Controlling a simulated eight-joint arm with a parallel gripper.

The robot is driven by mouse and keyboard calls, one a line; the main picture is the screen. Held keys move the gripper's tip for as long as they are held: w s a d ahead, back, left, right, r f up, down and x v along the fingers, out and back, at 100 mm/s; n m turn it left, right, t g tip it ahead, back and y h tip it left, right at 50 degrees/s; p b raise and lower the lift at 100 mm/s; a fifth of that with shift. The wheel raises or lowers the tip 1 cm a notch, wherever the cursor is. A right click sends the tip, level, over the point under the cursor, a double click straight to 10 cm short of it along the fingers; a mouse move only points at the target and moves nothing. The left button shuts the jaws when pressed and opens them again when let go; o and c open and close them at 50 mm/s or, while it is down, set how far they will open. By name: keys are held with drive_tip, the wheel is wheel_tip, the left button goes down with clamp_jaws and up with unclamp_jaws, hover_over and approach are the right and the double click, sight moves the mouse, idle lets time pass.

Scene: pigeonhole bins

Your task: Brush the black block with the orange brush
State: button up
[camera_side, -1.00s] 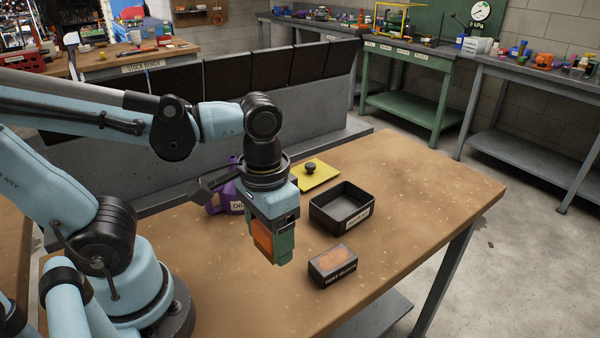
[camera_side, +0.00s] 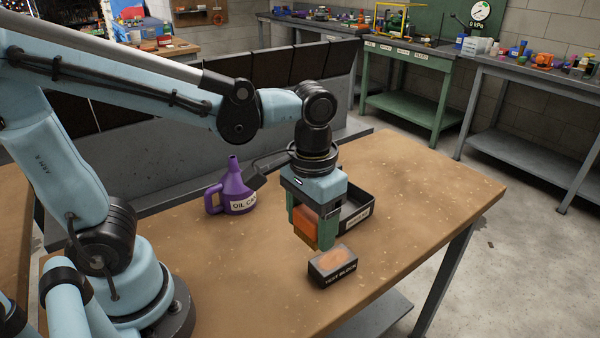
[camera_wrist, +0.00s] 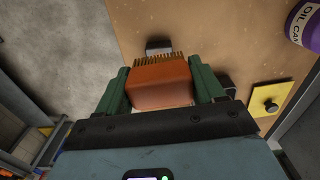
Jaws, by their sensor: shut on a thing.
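My gripper (camera_side: 318,230) is shut on the orange brush (camera_side: 306,225), with a green finger on either side of it. In the wrist view the brush (camera_wrist: 160,84) shows its orange body and brown bristles, which point away from the gripper. The black block (camera_side: 334,272) lies on the table with a brownish-orange patch on its top and a label on its front. The brush is above and a little left of the block in the side view, apparently apart from it. In the wrist view the block (camera_wrist: 159,46) shows just beyond the bristles, partly hidden by them.
A black open tray (camera_side: 364,213) stands behind my gripper, partly hidden. A purple oil can (camera_side: 233,190) stands at the back left. A yellow lid with a black knob (camera_wrist: 272,98) shows in the wrist view. The wooden table (camera_side: 430,190) is clear at the right.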

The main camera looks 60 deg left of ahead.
sight(316, 268)
drive_tip(key=shift+w+d+f, duration=0.2)
drive_tip(key=shift+w+d, duration=0.05)
drive_tip(key=shift+w, duration=0.45)
drive_tip(key=shift+f, duration=3.5)
drive_tip(key=shift+w+f, duration=0.2)
drive_tip(key=shift+f, duration=0.1)
drive_tip(key=shift+w+r, duration=0.15)
drive_tip(key=shift+w, duration=0.25)
drive_tip(key=shift+c, duration=0.3)
drive_tip(key=shift+w+f, duration=0.2)
drive_tip(key=shift+w, duration=0.95)
drive_tip(key=shift+w+d, duration=0.1)
drive_tip(key=shift+w, duration=1.9)
drive_tip(key=shift+s, duration=3.85)
drive_tip(key=shift+w+r, duration=0.1)
drive_tip(key=shift+r, duration=3.9)
